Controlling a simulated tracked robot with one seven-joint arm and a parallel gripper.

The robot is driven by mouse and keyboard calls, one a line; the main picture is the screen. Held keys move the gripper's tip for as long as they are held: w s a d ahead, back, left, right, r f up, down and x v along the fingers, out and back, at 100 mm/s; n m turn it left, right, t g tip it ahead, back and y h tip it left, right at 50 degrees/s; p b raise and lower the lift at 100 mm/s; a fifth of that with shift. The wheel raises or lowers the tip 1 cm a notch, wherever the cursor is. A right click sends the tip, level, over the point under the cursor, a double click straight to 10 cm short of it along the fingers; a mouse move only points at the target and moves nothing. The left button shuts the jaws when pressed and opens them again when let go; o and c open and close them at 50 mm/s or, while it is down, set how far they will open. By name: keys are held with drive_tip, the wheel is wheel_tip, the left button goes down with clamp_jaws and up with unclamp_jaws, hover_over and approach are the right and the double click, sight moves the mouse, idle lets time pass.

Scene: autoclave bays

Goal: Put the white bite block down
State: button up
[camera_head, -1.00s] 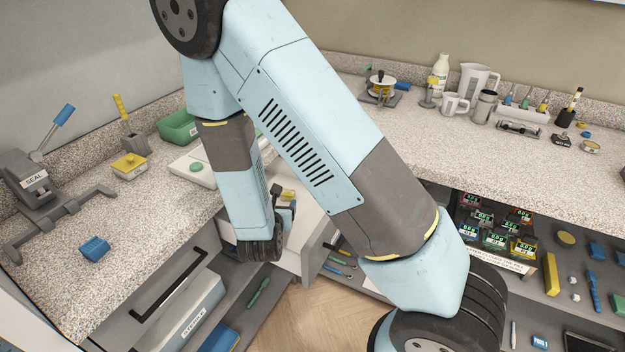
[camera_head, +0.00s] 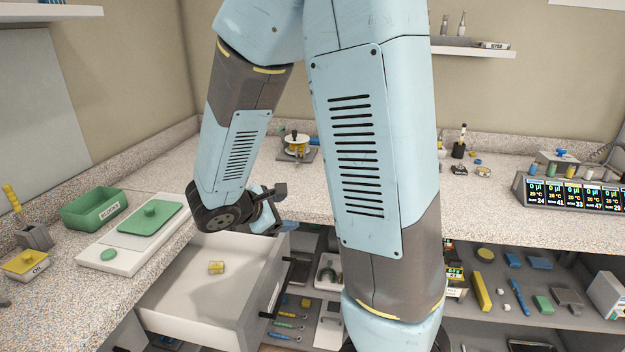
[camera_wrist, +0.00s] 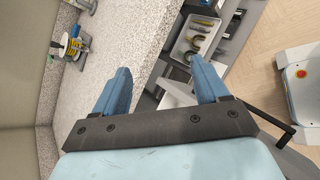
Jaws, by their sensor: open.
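My gripper (camera_wrist: 160,70) shows in the wrist view with its two blue fingers spread apart and nothing visible between them. The speckled counter edge lies beyond the fingers. In the head view my wrist is above the right back part of an open white drawer (camera_head: 180,302), and the fingers cannot be made out clearly. A small yellowish block (camera_head: 216,267) lies in the drawer. I cannot make out a white bite block for certain; a tiny white piece (camera_head: 500,292) lies on the lower right shelf, too small to identify.
A white board with a green pad (camera_head: 150,217) and a green bin (camera_head: 95,209) stand on the left counter. A wire-spool device (camera_head: 296,146) stands at the back. In the wrist view a white tray (camera_wrist: 186,46) holds several curved pieces.

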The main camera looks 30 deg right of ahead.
drive_tip(key=s+r+m+y, duration=1)
drive_tip(key=s+r+m, duration=0.5)
drive_tip(key=s+r, duration=0.1)
drive_tip(key=shift+a+m+t, duration=0.15)
drive_tip(key=shift+m+t, duration=0.15)
drive_tip(key=shift+t, duration=0.1)
drive_tip(key=shift+c, duration=0.4)
